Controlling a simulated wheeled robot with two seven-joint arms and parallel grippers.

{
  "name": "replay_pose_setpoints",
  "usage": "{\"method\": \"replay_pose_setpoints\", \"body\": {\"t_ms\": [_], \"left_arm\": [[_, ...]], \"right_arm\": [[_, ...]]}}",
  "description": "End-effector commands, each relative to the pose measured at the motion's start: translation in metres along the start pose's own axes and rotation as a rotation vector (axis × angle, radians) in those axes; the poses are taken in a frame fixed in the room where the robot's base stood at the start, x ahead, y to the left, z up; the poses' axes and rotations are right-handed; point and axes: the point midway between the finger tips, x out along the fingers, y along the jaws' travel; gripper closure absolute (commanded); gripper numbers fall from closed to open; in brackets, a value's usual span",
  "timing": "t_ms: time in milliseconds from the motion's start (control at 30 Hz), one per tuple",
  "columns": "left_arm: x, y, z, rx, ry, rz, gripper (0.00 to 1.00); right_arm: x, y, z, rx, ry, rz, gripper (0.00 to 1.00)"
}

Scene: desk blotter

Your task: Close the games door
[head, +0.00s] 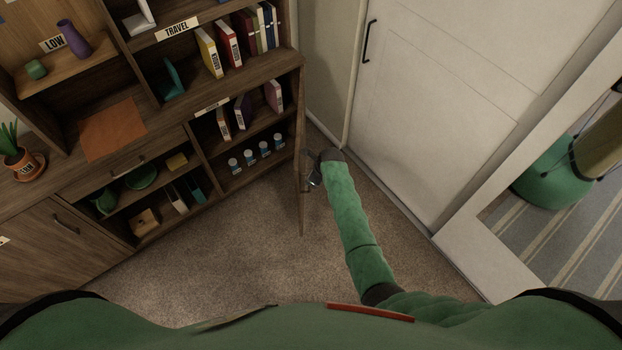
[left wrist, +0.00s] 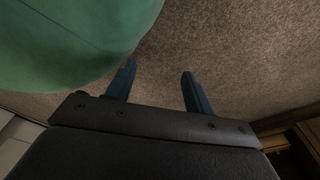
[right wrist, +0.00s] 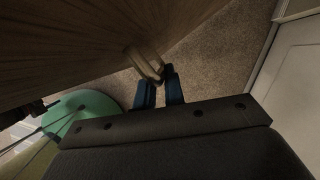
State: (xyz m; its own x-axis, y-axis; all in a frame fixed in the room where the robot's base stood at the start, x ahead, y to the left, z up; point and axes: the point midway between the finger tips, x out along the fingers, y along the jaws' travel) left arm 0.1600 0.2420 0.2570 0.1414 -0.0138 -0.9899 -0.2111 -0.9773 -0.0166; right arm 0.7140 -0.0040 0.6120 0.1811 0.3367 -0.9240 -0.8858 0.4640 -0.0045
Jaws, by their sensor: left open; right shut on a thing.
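The wooden cabinet door (head: 302,200) stands swung out at the right end of the bookcase and shows nearly edge-on in the head view. Its inside shelves are exposed. In the right wrist view its wooden face (right wrist: 70,45) fills the upper left. My right gripper (head: 314,176) is at the door's right side. In the right wrist view its fingers (right wrist: 160,82) are shut on the pale metal handle (right wrist: 146,60). My left gripper (left wrist: 158,80) is open and empty over the carpet; it is outside the head view.
The bookcase (head: 185,135) holds books, several small jars (head: 249,157) and a potted plant (head: 20,160). A white door (head: 440,90) stands to the right, with a mirror (head: 570,190) beside it. Bare carpet (head: 230,250) lies in front of the shelves.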

Motion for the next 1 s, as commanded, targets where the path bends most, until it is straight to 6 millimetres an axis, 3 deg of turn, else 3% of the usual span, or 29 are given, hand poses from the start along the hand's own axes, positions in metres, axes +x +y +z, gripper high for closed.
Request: {"method": "replay_pose_setpoints", "body": {"t_ms": [33, 67, 133, 167, 633, 900, 1000], "left_arm": [[0.0, 0.001, 0.0, 0.0, 0.0, 0.001, 0.47], [0.0, 0.001, 0.0, 0.0, 0.0, 0.001, 0.47], [0.0, 0.001, 0.0, -0.001, 0.0, 0.001, 0.47], [0.0, 0.001, 0.0, -0.001, 0.0, 0.001, 0.47], [-0.007, -0.004, 0.001, 0.002, 0.009, -0.003, 0.47], [-0.012, -0.003, 0.064, 0.003, -0.042, -0.001, 0.47], [-0.021, -0.003, 0.074, 0.003, -0.047, -0.001, 0.47]], "right_arm": [[0.001, 0.002, -0.001, 0.0, 0.001, 0.003, 1.0], [0.001, 0.002, -0.001, 0.0, 0.001, 0.003, 0.83], [0.001, 0.002, -0.001, 0.0, 0.001, 0.003, 0.7], [0.001, 0.002, -0.001, 0.0, 0.001, 0.003, 0.67], [-0.008, 0.001, 0.001, 0.0, 0.0, 0.001, 0.67], [-0.026, 0.001, 0.002, 0.0, 0.0, 0.001, 0.67], [-0.036, 0.001, 0.003, 0.0, 0.0, 0.001, 0.67]]}}
